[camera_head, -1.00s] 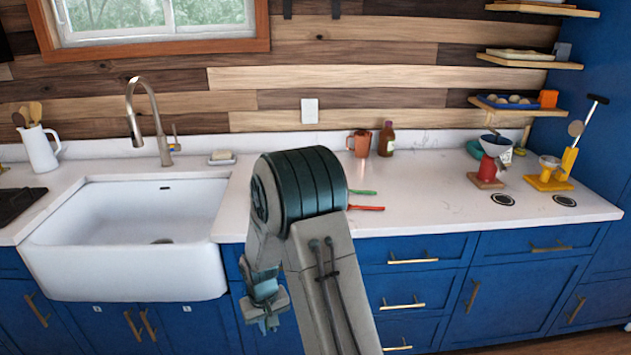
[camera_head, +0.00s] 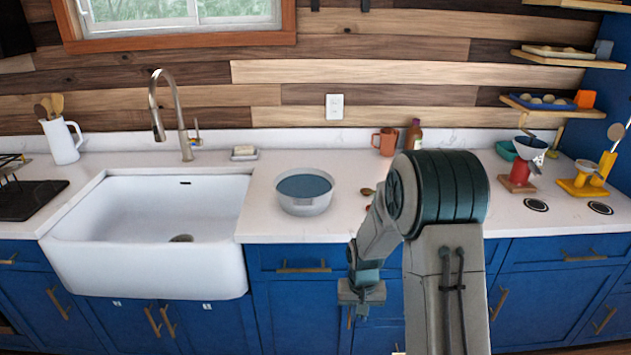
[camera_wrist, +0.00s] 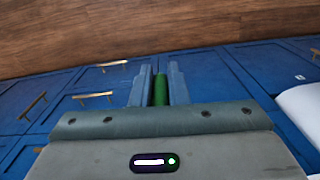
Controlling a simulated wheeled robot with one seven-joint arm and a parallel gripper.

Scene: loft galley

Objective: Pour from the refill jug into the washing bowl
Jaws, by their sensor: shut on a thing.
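A round grey-white washing bowl (camera_head: 305,204) stands upright on the counter right of the sink, with flat blue-grey content inside. A small copper-brown jug (camera_head: 387,142) stands upright at the back of the counter, and a white jug (camera_head: 62,142) holding wooden utensils stands left of the sink. I cannot tell which is the refill jug. My gripper (camera_head: 362,297) hangs in front of the blue cabinets, below the counter edge and apart from the bowl and both jugs. In the wrist view it is shut on a narrow green thing (camera_wrist: 160,89); I cannot tell what it is.
A white sink (camera_head: 150,240) with a tall tap (camera_head: 180,115) lies left of the bowl. A brown bottle (camera_head: 414,136) stands by the copper-brown jug. My arm hides part of the counter. Red (camera_head: 520,173) and yellow (camera_head: 590,180) stands are at the right.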

